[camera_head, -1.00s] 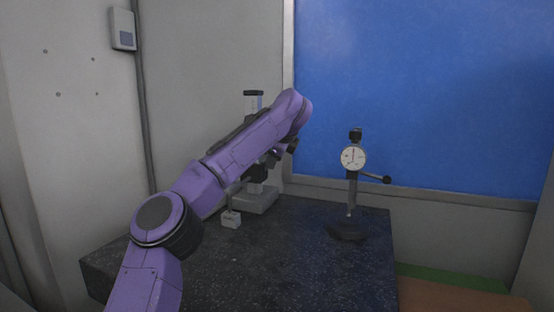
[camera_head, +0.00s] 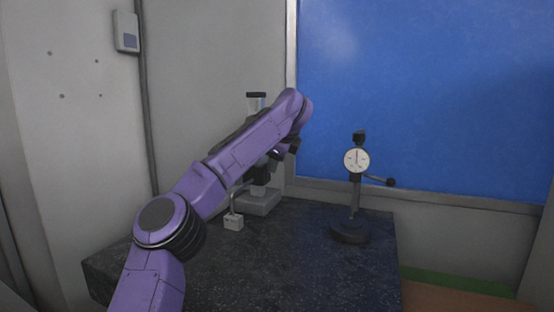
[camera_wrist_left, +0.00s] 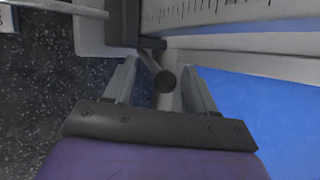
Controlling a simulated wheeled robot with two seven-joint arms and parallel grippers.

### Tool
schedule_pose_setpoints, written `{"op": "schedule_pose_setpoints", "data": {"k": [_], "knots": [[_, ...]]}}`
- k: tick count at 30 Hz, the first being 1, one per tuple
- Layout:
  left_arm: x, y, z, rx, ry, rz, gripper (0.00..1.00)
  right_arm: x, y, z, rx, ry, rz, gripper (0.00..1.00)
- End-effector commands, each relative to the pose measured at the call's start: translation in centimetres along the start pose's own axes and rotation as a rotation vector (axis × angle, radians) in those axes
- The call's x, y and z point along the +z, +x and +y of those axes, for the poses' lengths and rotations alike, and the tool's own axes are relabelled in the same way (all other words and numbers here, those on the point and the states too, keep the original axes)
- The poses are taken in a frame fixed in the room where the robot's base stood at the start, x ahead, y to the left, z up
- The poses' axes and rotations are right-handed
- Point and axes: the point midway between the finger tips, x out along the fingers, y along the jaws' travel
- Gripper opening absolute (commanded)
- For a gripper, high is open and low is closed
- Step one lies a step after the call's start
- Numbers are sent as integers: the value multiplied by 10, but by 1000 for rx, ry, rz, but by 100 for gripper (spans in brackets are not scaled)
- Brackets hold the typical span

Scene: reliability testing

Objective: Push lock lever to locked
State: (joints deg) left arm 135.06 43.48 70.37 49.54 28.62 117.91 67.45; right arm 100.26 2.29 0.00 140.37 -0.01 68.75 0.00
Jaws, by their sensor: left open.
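A height-gauge-like device stands at the back of the dark granite table, its light grey base (camera_head: 258,203) and dark-topped upright (camera_head: 256,100) showing past my purple left arm. In the left wrist view its graduated scale (camera_wrist_left: 225,10) runs across the top. A dark round knob (camera_wrist_left: 165,83) on a pale stem shows between the fingers of my left gripper (camera_wrist_left: 161,70). The fingers are open, with gaps on both sides of the knob. A short dark piece (camera_wrist_left: 151,43) lies just beyond it. I cannot tell which part is the lock lever. In the head view my arm hides most of the device's middle.
A dial indicator (camera_head: 356,160) on a stand with a round black base (camera_head: 350,232) is to the right. A small pale block (camera_head: 233,222) with a thin rod sits left of the device. The granite table (camera_head: 280,265) is clear in front. A blue panel (camera_head: 430,90) is behind.

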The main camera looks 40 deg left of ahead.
Motion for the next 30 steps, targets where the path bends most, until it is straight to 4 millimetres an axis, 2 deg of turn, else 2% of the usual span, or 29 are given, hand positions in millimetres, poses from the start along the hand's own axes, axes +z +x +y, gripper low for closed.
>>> {"op": "schedule_pose_setpoints", "data": {"k": [9, 13, 17, 30], "knots": [[-1, -71, 0, -5, 0, -1, 56, 4, 10, -1, 0, 0, 0, 72], [-1, -91, -1, -3, 1, 0, 56, 4, 9, -1, 0, 0, 0, 72], [0, -99, 0, -1, 1, 0, 56, 4, 9, -1, 0, 0, 0, 72], [-1, -99, 0, -1, 2, 0, 56, 4, 9, -1, 0, 0, 0, 72]]}}
